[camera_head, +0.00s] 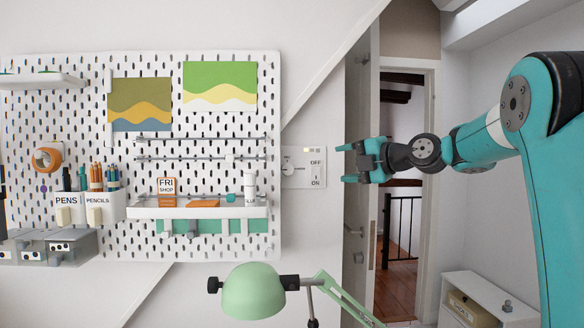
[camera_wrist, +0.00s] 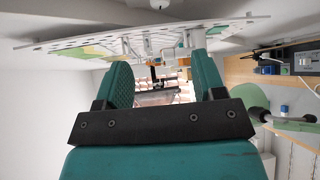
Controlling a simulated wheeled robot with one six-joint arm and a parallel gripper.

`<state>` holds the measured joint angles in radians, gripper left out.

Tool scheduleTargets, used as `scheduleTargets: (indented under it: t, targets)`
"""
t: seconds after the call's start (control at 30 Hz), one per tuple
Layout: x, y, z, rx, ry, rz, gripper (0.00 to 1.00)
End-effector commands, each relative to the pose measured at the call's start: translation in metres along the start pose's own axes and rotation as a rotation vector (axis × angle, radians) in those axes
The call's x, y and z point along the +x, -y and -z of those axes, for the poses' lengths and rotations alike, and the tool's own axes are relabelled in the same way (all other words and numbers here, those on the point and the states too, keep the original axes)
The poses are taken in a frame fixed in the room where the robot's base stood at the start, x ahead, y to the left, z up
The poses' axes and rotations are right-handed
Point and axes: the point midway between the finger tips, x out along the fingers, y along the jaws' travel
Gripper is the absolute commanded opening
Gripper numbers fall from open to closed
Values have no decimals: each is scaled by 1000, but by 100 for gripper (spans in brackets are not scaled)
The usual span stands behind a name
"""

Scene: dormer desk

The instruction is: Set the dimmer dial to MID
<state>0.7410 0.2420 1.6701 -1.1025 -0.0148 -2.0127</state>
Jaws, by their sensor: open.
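The wall plate (camera_head: 303,168) is on the wall just right of the pegboard, with a switch marked OFF and ON on its right part. The dimmer dial (camera_head: 288,168) is a small light round knob on the plate's left part. Its setting and any marks around it are too small to read. My gripper (camera_head: 343,164) is open and empty, its fingers pointing left toward the plate, with a gap between them and it in the picture. In the wrist view, the two teal fingers of my gripper (camera_wrist: 159,82) stand apart; I cannot make out the dial there.
The pegboard (camera_head: 140,235) holds a shelf (camera_head: 190,212), a pens cup (camera_head: 68,213) and a pencils cup (camera_head: 100,212). A green desk lamp (camera_head: 252,290) stands below the plate. An open doorway (camera_head: 403,200) lies behind my gripper.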

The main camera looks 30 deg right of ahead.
Motion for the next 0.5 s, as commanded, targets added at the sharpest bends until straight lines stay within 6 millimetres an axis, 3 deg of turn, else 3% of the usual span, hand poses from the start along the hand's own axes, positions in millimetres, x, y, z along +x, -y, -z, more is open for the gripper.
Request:
scheduleTargets:
  t: [0.17, 0.5]
  targets:
    - [22, -4, 0, -4, -3, -1, 63]
    - [100, -6, 0, -4, -4, 1, 63]
